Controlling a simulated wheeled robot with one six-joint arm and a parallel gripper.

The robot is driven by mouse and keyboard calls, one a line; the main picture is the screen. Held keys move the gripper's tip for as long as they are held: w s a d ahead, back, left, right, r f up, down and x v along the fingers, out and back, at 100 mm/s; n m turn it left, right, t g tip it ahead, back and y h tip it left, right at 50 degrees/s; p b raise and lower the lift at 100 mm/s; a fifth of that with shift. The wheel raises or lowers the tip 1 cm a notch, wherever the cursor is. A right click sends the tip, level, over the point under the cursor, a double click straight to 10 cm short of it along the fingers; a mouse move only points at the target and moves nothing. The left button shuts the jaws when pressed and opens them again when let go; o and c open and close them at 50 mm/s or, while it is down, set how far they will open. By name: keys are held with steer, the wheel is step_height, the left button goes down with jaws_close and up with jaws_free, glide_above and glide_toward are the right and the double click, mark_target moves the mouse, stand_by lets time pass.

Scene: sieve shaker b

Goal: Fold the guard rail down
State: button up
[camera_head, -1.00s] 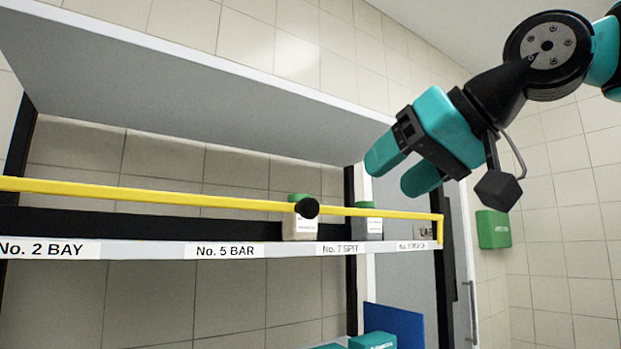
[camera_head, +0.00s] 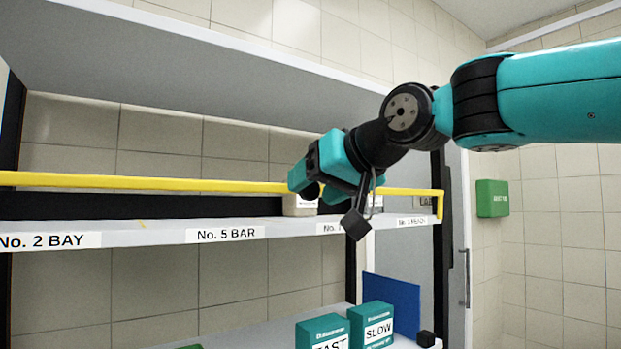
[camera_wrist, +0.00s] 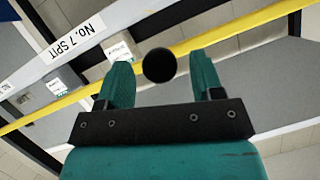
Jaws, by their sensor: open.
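The yellow guard rail (camera_head: 150,183) runs along the front of the upper shelf, raised above the shelf edge. It also shows in the wrist view (camera_wrist: 255,22). Its round black knob (camera_wrist: 159,65) sits between my open fingertips in the wrist view, with a gap to each finger. My gripper (camera_wrist: 160,75) is open and empty; whether the tips reach beside the knob or stop short of it, I cannot tell. In the head view my gripper (camera_head: 305,183) is in front of the rail and hides most of the knob.
The shelf board (camera_head: 140,232) carries labels, including No. 5 BAR. Pale containers (camera_head: 299,205) stand behind the rail near the knob. Teal boxes (camera_head: 372,325) and a blue panel (camera_head: 392,303) are on the lower shelf. A green box (camera_head: 492,198) hangs on the right wall.

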steer(key=shift+w+a+f, duration=0.25)
steer(key=shift+w+a, duration=0.2)
steer(key=shift+w, duration=0.05)
jaws_close()
steer(key=shift+s+f+b, duration=0.1)
steer(key=shift+f+b, duration=0.05)
steer(key=shift+b, duration=0.35)
